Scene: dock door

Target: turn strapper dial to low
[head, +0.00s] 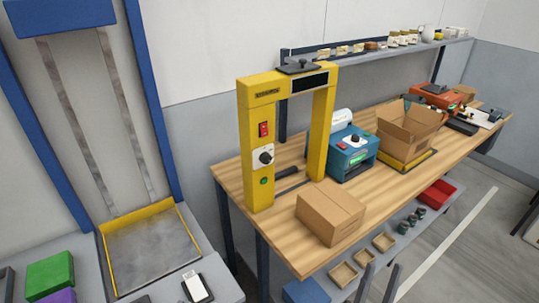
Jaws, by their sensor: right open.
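The strapper (325,130) is a yellow arch standing on the wooden workbench. Its dial (265,157) is a black knob on a white plate on the arch's left post. The knob's pointer and its markings are too small to read. A red switch (264,129) is above the dial and a green button (264,181) is below it. My right gripper (383,266) shows as two dark, spread fingers at the bottom edge. It is open and empty, low in front of the bench and well away from the dial. My left gripper is out of view.
A closed carton (331,216) sits on the workbench (300,259) in front of the arch. A blue machine (350,160) and an open carton (410,125) stand to the right. A lower shelf (408,236) holds small trays. Green and purple blocks lie at bottom left.

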